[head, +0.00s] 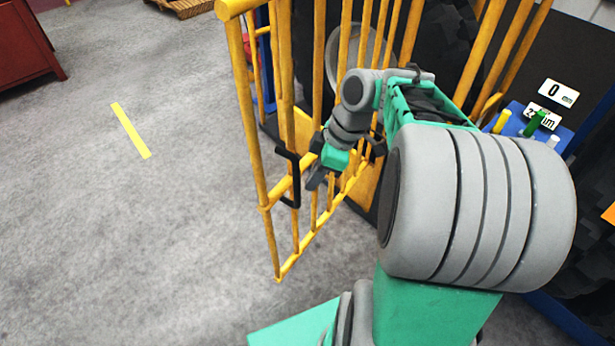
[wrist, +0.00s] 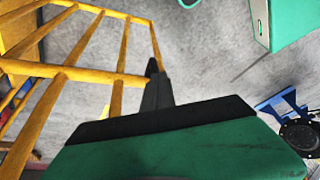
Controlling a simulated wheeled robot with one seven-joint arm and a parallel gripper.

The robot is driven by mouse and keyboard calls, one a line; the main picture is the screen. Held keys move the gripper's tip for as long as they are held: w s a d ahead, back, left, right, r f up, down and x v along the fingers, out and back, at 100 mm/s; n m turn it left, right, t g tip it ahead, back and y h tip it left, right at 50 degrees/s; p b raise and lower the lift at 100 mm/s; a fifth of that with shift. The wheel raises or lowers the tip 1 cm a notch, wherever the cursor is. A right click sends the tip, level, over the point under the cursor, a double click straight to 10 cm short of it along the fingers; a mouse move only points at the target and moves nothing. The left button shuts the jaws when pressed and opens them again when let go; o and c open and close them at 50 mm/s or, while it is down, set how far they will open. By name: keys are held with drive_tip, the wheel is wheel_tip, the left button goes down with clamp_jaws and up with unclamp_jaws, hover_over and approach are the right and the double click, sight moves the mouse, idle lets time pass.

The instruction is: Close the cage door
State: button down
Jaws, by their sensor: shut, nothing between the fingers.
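The cage door (head: 268,200) is a yellow barred frame that stands open, swung out toward me over the grey floor. Its black handle (head: 293,178) is on the bars near the free edge. My gripper (head: 316,180) is shut and empty, just right of the handle and close to the door's bars. I cannot tell whether it touches them. In the wrist view the shut fingers (wrist: 156,88) point at the floor, with the door's bars (wrist: 90,72) to their left. My arm hides part of the cage behind it.
A blue panel with coloured pegs (head: 535,125) and number labels is at the right. A dark red cabinet (head: 22,45) stands at the far left, and a wooden pallet (head: 186,7) at the back. The floor left of the door is clear, with a yellow strip (head: 131,130).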

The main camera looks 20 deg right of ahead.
drive_tip(key=s+d+r+n+y+p, duration=0.2)
drive_tip(key=s+d+r+n+y, duration=0.1)
drive_tip(key=d+n, duration=0.8)
drive_tip(key=w+a+f+n+b, duration=0.1)
drive_tip(key=w+a+f+n, duration=0.1)
drive_tip(key=a+f, duration=0.5)
drive_tip(key=shift+w+a+f, duration=0.25)
drive_tip(key=shift+w+a, duration=0.65)
drive_tip(key=shift+a, duration=1.2)
